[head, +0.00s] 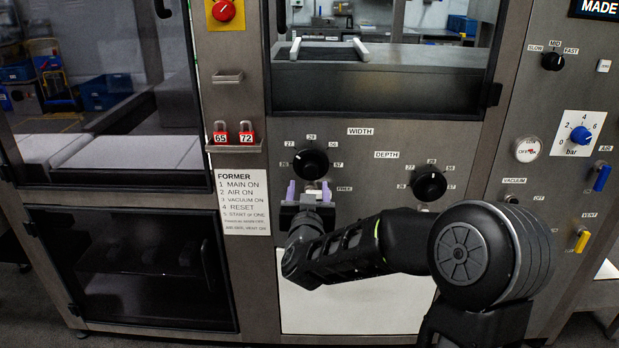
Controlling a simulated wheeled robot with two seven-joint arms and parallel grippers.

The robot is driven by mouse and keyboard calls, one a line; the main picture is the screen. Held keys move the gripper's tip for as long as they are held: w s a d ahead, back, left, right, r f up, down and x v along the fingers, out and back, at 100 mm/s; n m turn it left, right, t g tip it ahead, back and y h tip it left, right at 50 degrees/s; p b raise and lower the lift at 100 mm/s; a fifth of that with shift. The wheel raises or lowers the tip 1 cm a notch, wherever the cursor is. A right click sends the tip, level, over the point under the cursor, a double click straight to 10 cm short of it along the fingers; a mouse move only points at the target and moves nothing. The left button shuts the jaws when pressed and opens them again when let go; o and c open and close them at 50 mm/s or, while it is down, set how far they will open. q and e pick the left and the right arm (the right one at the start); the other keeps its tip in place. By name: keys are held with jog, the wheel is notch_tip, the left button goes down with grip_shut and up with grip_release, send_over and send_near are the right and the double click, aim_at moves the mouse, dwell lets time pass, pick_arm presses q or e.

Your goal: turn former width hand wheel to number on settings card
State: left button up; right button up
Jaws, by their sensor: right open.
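The black former width hand wheel (311,164) sits on the grey machine panel under the label WIDTH (360,131), with small number labels around it. My right gripper (308,190) is just below the wheel, with its two pale purple fingers apart and pointing up at it. The fingers look close to the wheel's lower edge; I cannot tell whether they touch it. A white settings card headed FORMER (243,203) is on the panel to the left; its small lower lines are too small to read surely. My left gripper is out of view.
The similar black DEPTH wheel (429,185) is to the right, close above my right arm. A blue-knobbed bar dial (581,135) and valve handles are at far right.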

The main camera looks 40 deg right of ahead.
aim_at(311, 173)
jog(key=shift+s+d, duration=0.1)
jog(key=shift+d, duration=0.1)
jog(key=shift+x, duration=3.95)
jog(key=shift+c, duration=0.2)
grip_shut()
